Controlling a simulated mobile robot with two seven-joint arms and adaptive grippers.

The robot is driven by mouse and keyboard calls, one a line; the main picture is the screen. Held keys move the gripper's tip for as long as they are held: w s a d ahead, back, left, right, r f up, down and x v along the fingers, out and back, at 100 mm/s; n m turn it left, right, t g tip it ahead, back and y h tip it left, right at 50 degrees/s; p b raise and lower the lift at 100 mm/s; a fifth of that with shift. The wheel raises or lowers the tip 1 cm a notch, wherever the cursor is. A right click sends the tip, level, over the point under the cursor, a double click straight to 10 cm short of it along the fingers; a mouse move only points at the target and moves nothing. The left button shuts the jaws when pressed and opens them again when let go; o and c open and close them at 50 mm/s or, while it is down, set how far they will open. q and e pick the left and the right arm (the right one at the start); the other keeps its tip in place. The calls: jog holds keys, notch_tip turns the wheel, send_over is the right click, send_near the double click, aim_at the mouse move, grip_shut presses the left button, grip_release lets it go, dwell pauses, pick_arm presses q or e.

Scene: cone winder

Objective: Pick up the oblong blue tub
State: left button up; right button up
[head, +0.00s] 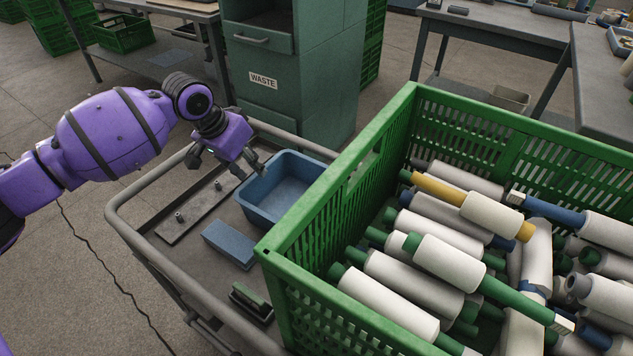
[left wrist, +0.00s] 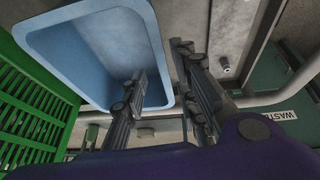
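The oblong blue tub (head: 284,187) stands upright and looks empty on the grey cart, against the green crate's left side. It also shows in the left wrist view (left wrist: 92,52). My left gripper (head: 249,171) is at the tub's left rim, pointing down. In the left wrist view the gripper (left wrist: 161,62) is open, one finger over the tub's inside and the other outside, with the tub's wall between them. I cannot tell whether either finger touches the wall. My right gripper is not in view.
The cart (head: 182,262) also bears a flat blue block (head: 228,244), a metal plate with pegs (head: 194,208) and a dark green stapler-like thing (head: 250,301). A tall green crate (head: 330,205) full of yarn cones is close on the right. A waste cabinet (head: 330,70) stands behind.

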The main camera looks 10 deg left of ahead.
aim_at(257, 175)
pick_arm(q)
jog(key=b+x, duration=0.1)
jog(key=x, duration=0.2)
jog(key=shift+s, duration=0.15)
jog(key=b+x, duration=0.1)
jog(key=x, duration=0.2)
jog(key=shift+f+b, duration=0.3)
jog(key=shift+f, duration=0.3)
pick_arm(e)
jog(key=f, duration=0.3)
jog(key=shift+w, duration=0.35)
pick_arm(q)
grip_shut()
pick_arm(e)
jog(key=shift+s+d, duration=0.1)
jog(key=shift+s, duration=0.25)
